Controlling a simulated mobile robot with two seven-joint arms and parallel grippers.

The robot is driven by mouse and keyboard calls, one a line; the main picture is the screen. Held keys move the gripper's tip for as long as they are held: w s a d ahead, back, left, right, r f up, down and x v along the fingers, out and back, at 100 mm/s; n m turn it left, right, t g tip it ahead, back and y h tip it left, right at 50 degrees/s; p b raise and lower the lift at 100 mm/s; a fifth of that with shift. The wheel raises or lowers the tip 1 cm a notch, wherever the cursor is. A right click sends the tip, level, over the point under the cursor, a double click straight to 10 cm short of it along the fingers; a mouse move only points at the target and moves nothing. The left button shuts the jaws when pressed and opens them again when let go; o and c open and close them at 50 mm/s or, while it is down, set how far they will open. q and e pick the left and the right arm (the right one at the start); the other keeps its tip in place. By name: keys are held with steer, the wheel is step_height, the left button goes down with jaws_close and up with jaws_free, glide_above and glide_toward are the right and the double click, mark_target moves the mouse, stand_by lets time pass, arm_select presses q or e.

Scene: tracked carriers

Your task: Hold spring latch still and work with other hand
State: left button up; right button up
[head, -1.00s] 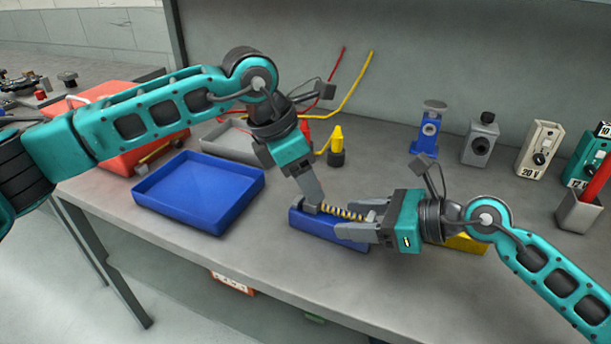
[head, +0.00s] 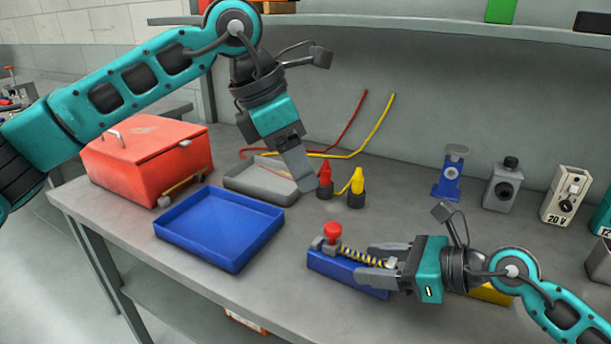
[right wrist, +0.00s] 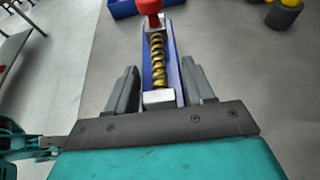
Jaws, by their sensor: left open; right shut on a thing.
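The spring latch (head: 340,270) is a blue base with a yellow-and-black coil spring, lying on the bench near its front edge. A red knob (head: 332,231) stands at its left end. My right gripper (head: 372,264) is shut on the latch's right part, a finger on each side. In the right wrist view the latch (right wrist: 173,60) runs away between the fingers, with the red knob (right wrist: 149,6) at its far end. My left gripper (head: 306,188) is open and empty, above and behind the latch, beside a red-topped connector (head: 325,176).
A blue tray (head: 218,262) lies left of the latch, with a grey tray (head: 235,185) and red toolbox (head: 150,150) behind. A yellow-topped connector (head: 357,190) stands behind the latch. Blue and grey devices and a 20 V box (head: 566,195) stand at right.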

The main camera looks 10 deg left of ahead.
steer(key=shift+f, duration=0.1)
steer(key=o, duration=1.5)
